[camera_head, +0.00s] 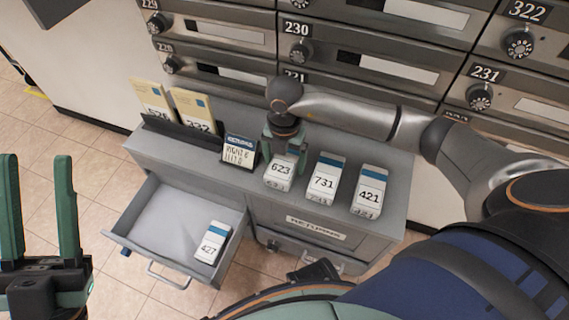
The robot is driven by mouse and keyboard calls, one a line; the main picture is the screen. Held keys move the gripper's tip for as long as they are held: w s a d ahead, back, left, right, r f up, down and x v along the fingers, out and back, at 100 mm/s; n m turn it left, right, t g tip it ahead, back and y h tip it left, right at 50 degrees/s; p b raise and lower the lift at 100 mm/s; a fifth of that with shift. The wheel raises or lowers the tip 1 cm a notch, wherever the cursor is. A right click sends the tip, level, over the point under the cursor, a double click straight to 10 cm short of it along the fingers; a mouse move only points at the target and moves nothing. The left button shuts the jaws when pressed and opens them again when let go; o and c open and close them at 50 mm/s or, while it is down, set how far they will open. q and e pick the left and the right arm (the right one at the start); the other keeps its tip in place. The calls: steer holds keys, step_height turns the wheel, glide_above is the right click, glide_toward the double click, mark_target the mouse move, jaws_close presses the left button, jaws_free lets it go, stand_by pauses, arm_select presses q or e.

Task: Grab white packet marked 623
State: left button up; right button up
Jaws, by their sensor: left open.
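The white packet marked 623 (279,171) stands on the grey cabinet top, leftmost in a row with packets 731 (325,178) and 421 (369,190). My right gripper (284,158) points down at its upper end, with green fingers at either side. I cannot tell whether the fingers press on the packet; its top is partly hidden by the gripper. My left gripper (40,215) is open and empty at the far left, away from the packets.
An open drawer (165,222) at left holds a white packet marked 427 (212,243). A small sign (239,151) and yellow envelopes (192,108) in a dark holder stand left of my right gripper. Numbered metal mailboxes (345,62) rise behind. A returns compartment (316,229) is below the packets.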

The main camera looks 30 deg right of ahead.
steer(key=c, duration=1.2)
steer(key=shift+r, duration=0.1)
